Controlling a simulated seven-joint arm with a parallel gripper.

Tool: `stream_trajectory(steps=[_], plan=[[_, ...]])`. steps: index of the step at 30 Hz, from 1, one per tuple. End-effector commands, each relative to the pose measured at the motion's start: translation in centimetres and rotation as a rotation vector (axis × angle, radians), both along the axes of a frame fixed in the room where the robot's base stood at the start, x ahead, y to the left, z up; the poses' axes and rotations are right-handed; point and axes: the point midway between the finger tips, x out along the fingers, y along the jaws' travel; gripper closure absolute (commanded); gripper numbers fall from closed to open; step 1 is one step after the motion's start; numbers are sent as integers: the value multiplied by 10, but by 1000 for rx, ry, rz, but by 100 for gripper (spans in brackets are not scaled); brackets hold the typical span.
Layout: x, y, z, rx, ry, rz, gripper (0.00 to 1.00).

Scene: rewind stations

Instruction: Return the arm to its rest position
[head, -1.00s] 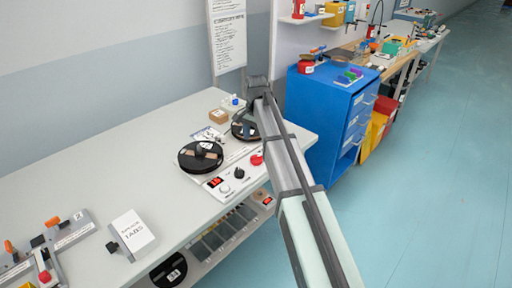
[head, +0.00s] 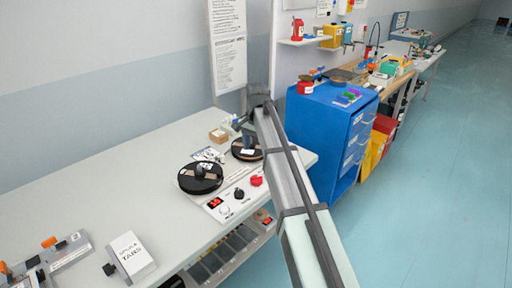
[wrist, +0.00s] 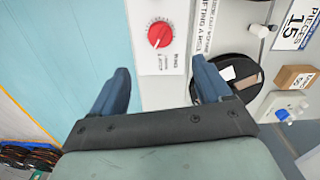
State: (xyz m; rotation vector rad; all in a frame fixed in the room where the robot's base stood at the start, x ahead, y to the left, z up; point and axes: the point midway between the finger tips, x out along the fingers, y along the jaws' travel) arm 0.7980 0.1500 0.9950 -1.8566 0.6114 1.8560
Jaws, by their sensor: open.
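My gripper (wrist: 161,72) is open and empty in the wrist view, its two blue fingers spread apart. Below it lie a white panel with a red knob (wrist: 160,34) and part of a black reel (wrist: 238,97). In the head view my arm reaches from the lower right over the bench (head: 130,180). Its end, with a blue finger showing, is in front of the right reel (head: 242,155) and partly hides it. The gap between fingers and reel is hard to judge. The left reel (head: 200,184) is clear of my arm.
A blue cabinet (head: 322,125) stands just right of my arm. A small cardboard box (head: 218,136) sits behind the reels. A white labelled box (head: 131,255) and a fixture (head: 60,252) are at the bench's front left. The bench's left middle is bare.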

Motion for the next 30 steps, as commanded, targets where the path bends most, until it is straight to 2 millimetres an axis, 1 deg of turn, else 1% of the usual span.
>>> stream_trajectory(steps=[3, 5, 8, 11, 12, 14, 15, 17, 18, 20, 21, 22, 25, 30], plan=[[0, -1, 0, -1, 1, -1, 23], [0, -5, -3, -4, 4, -10, 23], [0, -26, -14, -20, 23, -52, 23], [-2, -65, -35, -50, 58, -129, 23], [-4, -85, -47, -65, 78, -168, 23], [-10, -115, -68, -90, 110, -225, 23], [-16, -134, -83, -104, 132, -258, 23], [-25, -154, -106, -120, 160, -286, 23], [-31, -163, -121, -128, 177, -295, 23], [-40, -174, -143, -135, 198, -296, 23], [-46, -179, -157, -137, 210, -291, 23], [-51, -181, -168, -137, 220, -284, 23], [-68, -185, -203, -135, 246, -249, 23], [-100, -184, -260, -121, 286, -168, 23]])
